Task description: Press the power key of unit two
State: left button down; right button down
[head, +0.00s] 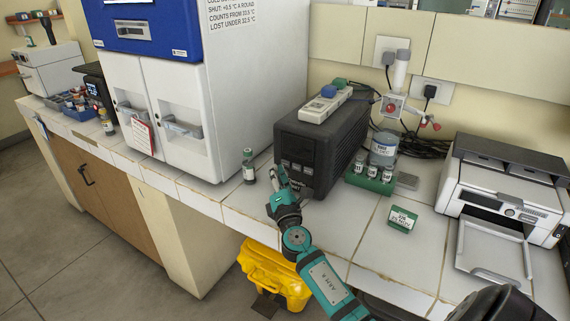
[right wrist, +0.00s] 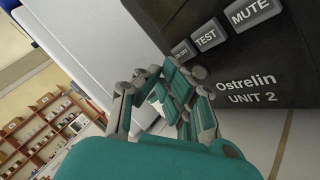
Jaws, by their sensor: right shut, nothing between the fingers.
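Unit two is a black box (head: 335,133) on the white tiled bench, and its front carries the words "Ostrelin UNIT 2" in the right wrist view (right wrist: 285,75). That view shows a row of grey keys: a MUTE key (right wrist: 249,14), a TEST key (right wrist: 207,37) and a third key (right wrist: 181,50) whose label is hard to read. My right gripper (head: 281,175) is shut and empty at the left part of the unit's front. In the right wrist view its fingertips (right wrist: 162,75) are close to the third key; I cannot tell whether they touch. My left gripper is not in view.
A small vial (head: 248,166) stands left of my right gripper, beside the white and blue incubator (head: 250,80). A power strip (head: 325,105) lies on the unit. Right of it are a green vial rack (head: 370,181), a green labelled block (head: 401,220) and a printer (head: 510,190).

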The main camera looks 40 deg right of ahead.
dwell(0.3)
jog(key=a, duration=0.1)
jog(key=s+a, duration=0.1)
jog(key=a, duration=0.1)
jog(key=s+a, duration=0.1)
jog(key=shift+a, duration=0.4)
dwell(0.7)
